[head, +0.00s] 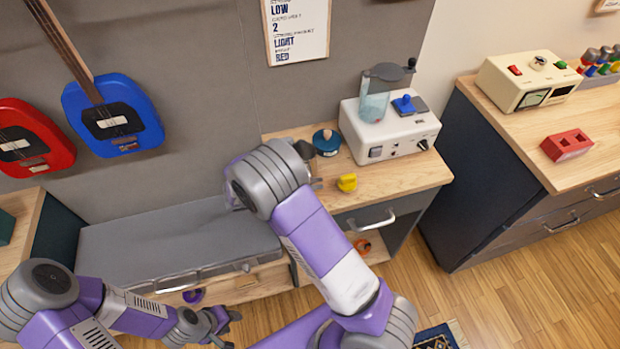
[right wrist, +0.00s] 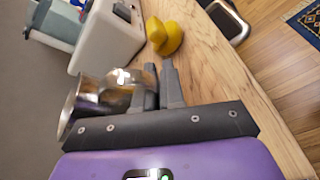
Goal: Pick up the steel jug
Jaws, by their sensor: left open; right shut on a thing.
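The steel jug (right wrist: 85,100) shows in the right wrist view as a shiny metal vessel, left of the finger pads and against them. My right gripper (right wrist: 160,85) is shut on it at its right side. The exact grip point is hard to make out. In the head view my right gripper (head: 313,170) is over the wooden counter, and my own arm hides most or all of the jug. My left gripper (head: 224,326) is open and empty, low over the floor at the bottom left.
A yellow duck-like object (head: 347,183) sits on the counter (head: 400,178) close to the right gripper. A teal round item (head: 326,142) and a white blender-like machine (head: 390,130) stand behind. A grey bench (head: 170,240) is at left. A drawer handle (head: 372,222) juts from the counter front.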

